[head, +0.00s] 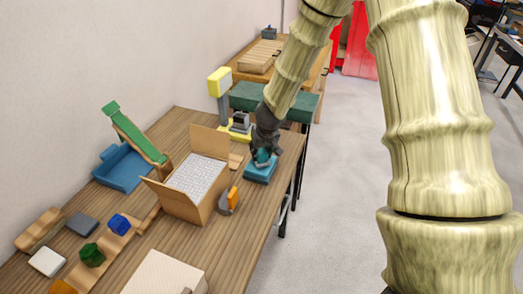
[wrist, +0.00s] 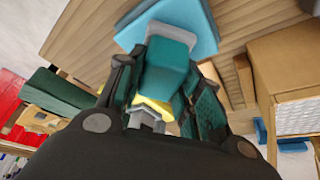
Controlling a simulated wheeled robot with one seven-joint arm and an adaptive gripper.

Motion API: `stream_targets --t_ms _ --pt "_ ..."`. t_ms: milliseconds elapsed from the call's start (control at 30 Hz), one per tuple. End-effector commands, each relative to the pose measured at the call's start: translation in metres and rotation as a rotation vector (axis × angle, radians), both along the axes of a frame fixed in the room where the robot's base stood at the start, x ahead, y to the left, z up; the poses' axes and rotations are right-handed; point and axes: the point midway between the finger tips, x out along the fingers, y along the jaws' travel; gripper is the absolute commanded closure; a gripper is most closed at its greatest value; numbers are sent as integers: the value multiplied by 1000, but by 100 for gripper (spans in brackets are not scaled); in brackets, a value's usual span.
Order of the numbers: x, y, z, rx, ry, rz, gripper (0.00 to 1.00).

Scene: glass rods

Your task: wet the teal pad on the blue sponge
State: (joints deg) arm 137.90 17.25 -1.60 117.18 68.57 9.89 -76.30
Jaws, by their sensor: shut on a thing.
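The teal pad (wrist: 168,72), with a pale grey face at its far end, is between the fingers of my gripper (wrist: 165,85) in the wrist view. In the head view my gripper (head: 264,150) points down over the blue sponge (head: 260,173), shut on the teal pad (head: 262,157). The light blue sponge (wrist: 200,22) also shows just beyond the pad in the wrist view. The pad's grey face is at or very close to the sponge; I cannot tell whether they touch. My fingers partly hide the pad.
An open cardboard box (head: 213,196) with white contents stands left of the sponge. An orange and grey object (head: 230,200) sits in front of it. A yellow and grey stand (head: 222,95) is behind. A blue tray (head: 122,170) lies farther left. The table's right edge is close.

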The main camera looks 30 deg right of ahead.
Motion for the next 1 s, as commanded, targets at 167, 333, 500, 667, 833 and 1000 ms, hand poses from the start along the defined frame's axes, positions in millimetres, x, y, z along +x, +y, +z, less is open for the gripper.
stream_targets --t_ms 167,333,500,667,833,1000 --pt "0 0 -2 0 0 0 84" --pt "0 0 -3 0 0 -1 84" --pt "0 0 -5 0 0 -1 84" --pt "0 0 -6 0 0 -1 84" --pt "0 0 -8 0 0 -1 84" --pt "0 0 -9 0 0 -1 84"
